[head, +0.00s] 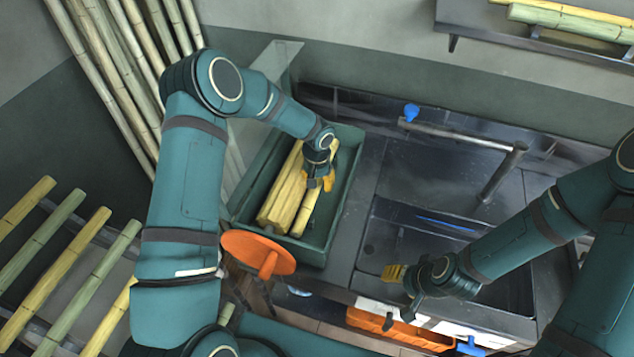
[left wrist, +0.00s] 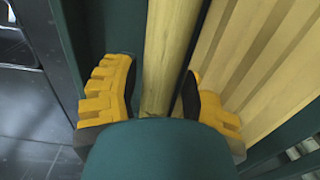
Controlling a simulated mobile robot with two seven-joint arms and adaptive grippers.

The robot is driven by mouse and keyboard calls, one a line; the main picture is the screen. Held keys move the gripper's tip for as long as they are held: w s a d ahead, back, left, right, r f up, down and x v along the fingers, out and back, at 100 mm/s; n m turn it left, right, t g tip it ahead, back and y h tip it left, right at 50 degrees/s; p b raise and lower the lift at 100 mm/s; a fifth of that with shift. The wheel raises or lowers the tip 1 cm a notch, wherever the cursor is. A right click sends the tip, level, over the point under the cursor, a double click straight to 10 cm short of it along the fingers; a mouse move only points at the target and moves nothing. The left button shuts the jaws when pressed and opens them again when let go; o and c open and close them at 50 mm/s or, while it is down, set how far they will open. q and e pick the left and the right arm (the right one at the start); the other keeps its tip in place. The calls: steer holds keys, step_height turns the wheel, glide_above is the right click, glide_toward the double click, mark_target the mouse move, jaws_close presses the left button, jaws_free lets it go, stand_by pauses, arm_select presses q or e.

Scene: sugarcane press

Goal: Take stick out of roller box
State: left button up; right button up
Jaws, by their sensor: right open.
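The green roller box (head: 345,200) stands left of the middle in the head view, with several yellow sticks (head: 272,212) lying lengthwise in it. My left gripper (head: 320,183) is down inside the box at its right side. In the left wrist view, its yellow fingers (left wrist: 162,95) stand on either side of one stick (left wrist: 168,50), apart from the other sticks to the right. Narrow dark gaps show between this stick and the fingers. The stick's near end is hidden behind my gripper. My right gripper (head: 392,287) is open and empty over the counter's front part.
An orange disc (head: 258,252) on a short handle stands at the box's front left. A metal counter with a rail (head: 460,135) is right of the box. An orange tray (head: 400,330) is at the front. Canes lean at the left wall, and more lie on a rack (head: 60,250).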

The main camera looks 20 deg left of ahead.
arm_select(q)
jaws_close()
